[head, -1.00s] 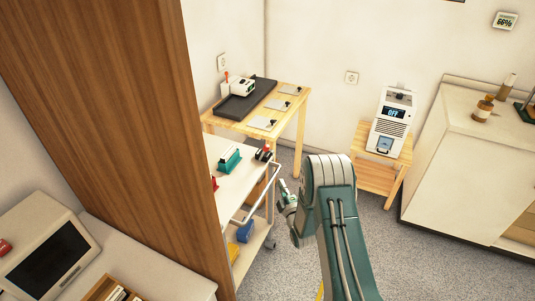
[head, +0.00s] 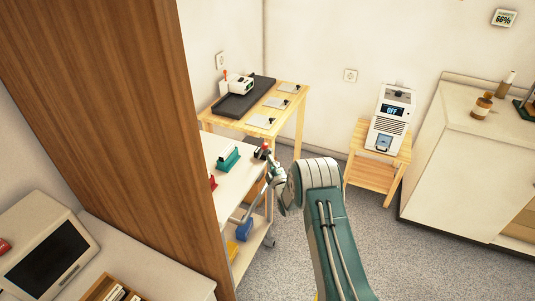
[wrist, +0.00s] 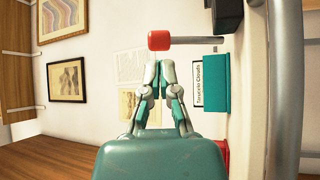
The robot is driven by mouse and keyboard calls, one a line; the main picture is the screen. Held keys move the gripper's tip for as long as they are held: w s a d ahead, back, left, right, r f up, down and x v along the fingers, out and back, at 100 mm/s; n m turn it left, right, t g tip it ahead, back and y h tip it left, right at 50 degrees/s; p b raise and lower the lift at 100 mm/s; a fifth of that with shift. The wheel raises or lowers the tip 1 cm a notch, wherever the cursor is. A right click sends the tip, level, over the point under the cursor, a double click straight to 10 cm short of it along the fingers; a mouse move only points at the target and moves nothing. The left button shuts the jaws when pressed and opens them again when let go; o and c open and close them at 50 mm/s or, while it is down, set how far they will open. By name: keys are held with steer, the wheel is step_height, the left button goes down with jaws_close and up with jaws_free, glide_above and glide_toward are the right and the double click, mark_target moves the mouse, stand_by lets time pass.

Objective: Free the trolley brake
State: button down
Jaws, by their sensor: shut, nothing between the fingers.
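The trolley (head: 243,178) has a white top and stands left of my arm in the head view. A lever with a red knob (wrist: 159,40) on a metal rod (wrist: 195,40) comes out of a black block (wrist: 228,14). The red knob also shows small in the head view (head: 265,146). My gripper (wrist: 160,66) is shut and empty, with its fingertips just below the knob in the wrist picture. Whether they touch it I cannot tell. In the head view my gripper (head: 268,156) is at the trolley's far right corner, partly hiding the black block.
A teal holder with a card (wrist: 215,82) stands on the trolley top, and a red item (head: 213,182) nearby. The trolley's rail (wrist: 286,90) runs close on the right. A wooden table (head: 290,117) stands behind. Grey floor is open to the right.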

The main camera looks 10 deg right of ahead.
mark_target(265, 148)
steer(key=shift+x, duration=1.75)
steer(key=shift+w+a+r+n+g, duration=0.1)
steer(key=shift+a+r+n+g, duration=0.1)
steer(key=shift+r+n+g, duration=0.15)
steer(key=shift+w+a+r+n+g, duration=0.25)
steer(key=shift+a+n+g, duration=0.15)
steer(key=shift+n, duration=0.15)
steer(key=shift+w+a+r+n+g, duration=0.25)
steer(key=shift+a+n+g, duration=0.1)
steer(key=shift+n, duration=0.15)
steer(key=shift+w+a+n+g+h, duration=0.3)
steer(key=shift+w+a+n+g, duration=0.15)
steer(key=shift+a+n+g, duration=0.3)
steer(key=shift+d+r, duration=0.1)
steer(key=shift+d, duration=0.05)
